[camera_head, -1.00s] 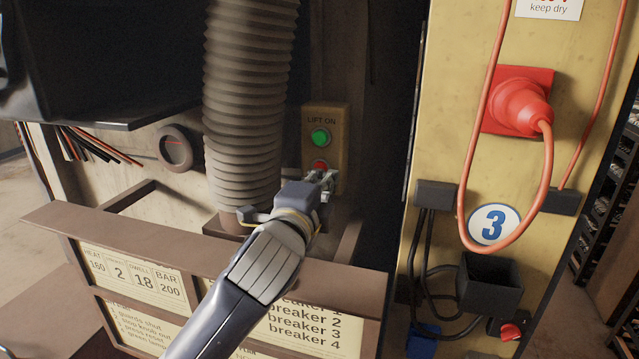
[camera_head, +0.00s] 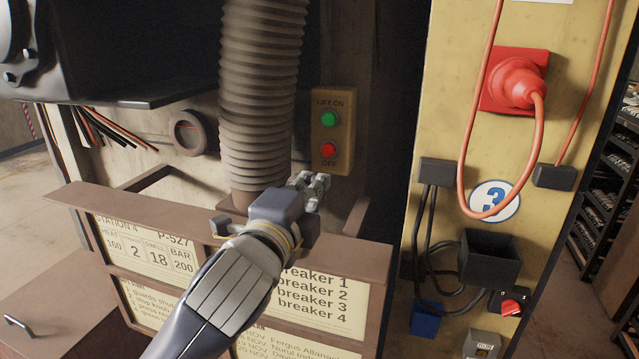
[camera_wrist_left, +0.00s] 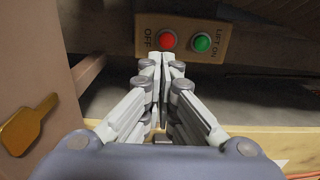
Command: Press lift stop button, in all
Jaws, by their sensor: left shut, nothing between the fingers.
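The lift button box (camera_head: 333,160) is a tan panel with a green button (camera_head: 329,119) under "LIFT ON" and a red button (camera_head: 328,150) above "OFF". My left gripper (camera_head: 318,184) is shut and empty, just below the box and apart from it in the head view. In the left wrist view the closed fingertips (camera_wrist_left: 165,58) point toward the box, close to its near edge, with the red button (camera_wrist_left: 168,41) just beyond them and the green button (camera_wrist_left: 201,43) to the right. My right gripper is not in view.
A ribbed hose (camera_head: 262,90) hangs left of the box. A brown rail with printed cards (camera_head: 155,250) stands below my left wrist. A yellow column (camera_head: 450,120) on the right carries a red plug (camera_head: 513,83) with a looped orange cable.

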